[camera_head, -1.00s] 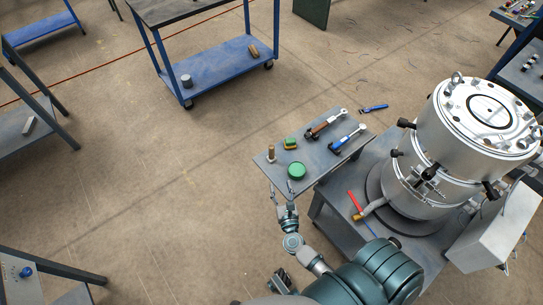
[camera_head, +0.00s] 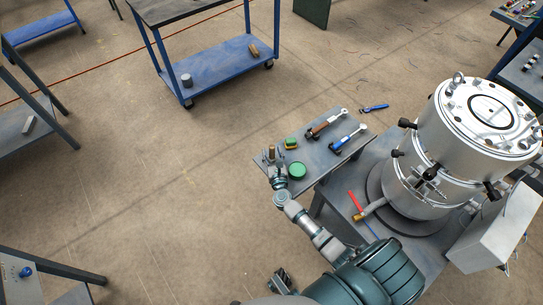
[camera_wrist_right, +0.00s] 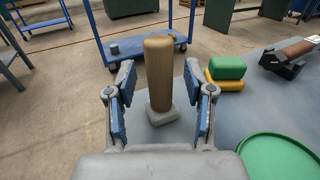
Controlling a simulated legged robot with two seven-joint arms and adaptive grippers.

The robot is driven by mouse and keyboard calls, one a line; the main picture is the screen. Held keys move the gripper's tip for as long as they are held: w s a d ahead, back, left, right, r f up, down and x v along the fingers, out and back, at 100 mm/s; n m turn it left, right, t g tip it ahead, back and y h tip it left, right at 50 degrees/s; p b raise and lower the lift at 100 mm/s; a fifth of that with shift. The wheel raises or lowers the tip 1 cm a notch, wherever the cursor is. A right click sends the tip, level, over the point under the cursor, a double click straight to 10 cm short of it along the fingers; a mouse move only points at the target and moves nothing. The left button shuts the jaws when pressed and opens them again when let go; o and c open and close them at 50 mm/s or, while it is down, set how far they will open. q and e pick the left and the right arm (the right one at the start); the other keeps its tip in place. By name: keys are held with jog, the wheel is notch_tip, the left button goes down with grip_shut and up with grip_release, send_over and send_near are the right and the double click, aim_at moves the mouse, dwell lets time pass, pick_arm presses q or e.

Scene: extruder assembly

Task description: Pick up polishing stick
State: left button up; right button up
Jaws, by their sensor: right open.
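The polishing stick appears to be the brown upright cylinder (camera_wrist_right: 159,70) on a small grey foot, standing on the grey side table. It also shows in the head view (camera_head: 271,151), partly hidden by my gripper. My right gripper (camera_wrist_right: 160,92) is open, with its blue-padded fingers left and right of the stick. The stick is seen between them, a little ahead, and no contact shows. In the head view my right gripper (camera_head: 272,162) is at the table's left front corner. A dark part (camera_head: 281,279) at the bottom may be my left gripper; its jaws are unclear.
A green round lid (camera_head: 297,170) lies right of the stick. Green and yellow blocks (camera_head: 290,143) sit behind it. Two tools (camera_head: 326,123) (camera_head: 347,138) lie farther right. A large metal vessel (camera_head: 458,140) stands at right. Floor left of the table is clear.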

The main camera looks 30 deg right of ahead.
jog(key=shift+w+d, duration=0.15)
jog(key=shift+w, duration=0.15)
grip_shut()
jog(key=shift+r, duration=0.15)
